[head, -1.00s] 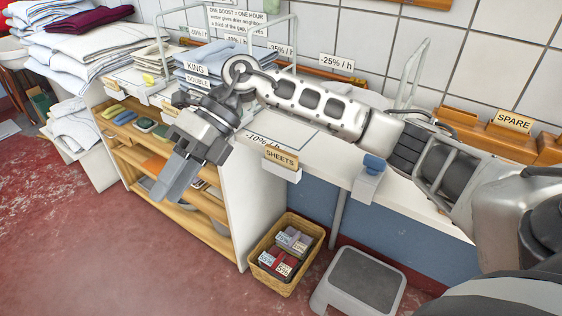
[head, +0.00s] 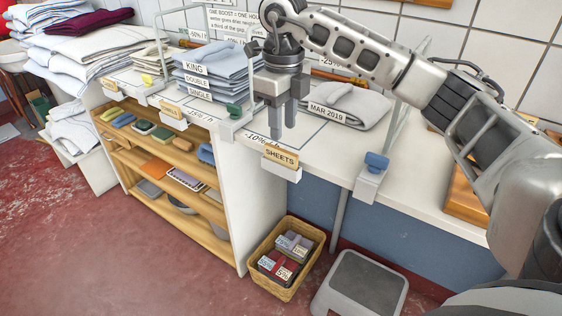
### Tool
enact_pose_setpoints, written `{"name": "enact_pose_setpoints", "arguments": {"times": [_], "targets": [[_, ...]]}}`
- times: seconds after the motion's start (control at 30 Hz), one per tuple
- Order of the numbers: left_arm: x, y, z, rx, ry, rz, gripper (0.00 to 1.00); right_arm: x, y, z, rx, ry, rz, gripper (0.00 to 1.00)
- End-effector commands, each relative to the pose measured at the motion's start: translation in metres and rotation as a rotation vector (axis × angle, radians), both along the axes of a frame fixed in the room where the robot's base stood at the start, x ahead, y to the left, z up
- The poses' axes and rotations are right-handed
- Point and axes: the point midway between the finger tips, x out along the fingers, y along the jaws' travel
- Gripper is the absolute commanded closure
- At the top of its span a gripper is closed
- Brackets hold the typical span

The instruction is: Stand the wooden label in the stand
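A wooden label marked SHEETS (head: 281,156) is at the counter's front edge, upright and slightly tilted in the picture. A white stand (head: 285,173) shows just below it. Whether the label is seated in the stand I cannot tell. My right gripper (head: 284,132) points down just above and behind the label. Its two fingers are apart with a narrow gap, and nothing shows between them. The fingertips look clear of the label, though depth is hard to judge. My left gripper is not in view.
Folded grey linen tagged MAR 2019 (head: 346,108) lies right of my gripper. A stack of blue sheets (head: 212,70) is to the left. A blue-topped clip (head: 372,172) is on the counter edge. A basket (head: 285,258) and a grey step stool (head: 360,285) stand below.

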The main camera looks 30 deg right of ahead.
Motion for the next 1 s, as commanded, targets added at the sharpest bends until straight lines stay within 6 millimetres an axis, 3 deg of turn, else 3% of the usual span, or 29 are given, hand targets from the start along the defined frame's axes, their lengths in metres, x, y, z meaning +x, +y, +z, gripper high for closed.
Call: {"name": "enact_pose_setpoints", "arguments": {"times": [0.23,0.5,0.8,0.93,1.0], "targets": [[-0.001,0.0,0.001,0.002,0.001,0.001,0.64,0.0,0.001,-0.019,0.0,0.002,0.001,0.65],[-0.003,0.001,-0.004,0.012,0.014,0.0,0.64,0.003,0.003,-0.057,0.001,0.001,0.001,0.65],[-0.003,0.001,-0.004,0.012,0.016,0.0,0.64,0.003,0.002,-0.062,0.0,-0.001,0.001,0.65],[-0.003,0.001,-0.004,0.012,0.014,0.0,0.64,0.003,0.002,-0.062,0.001,-0.001,0.001,0.99],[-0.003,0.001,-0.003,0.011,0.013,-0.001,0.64,0.003,0.002,-0.062,0.001,-0.001,0.001,1.0]]}}
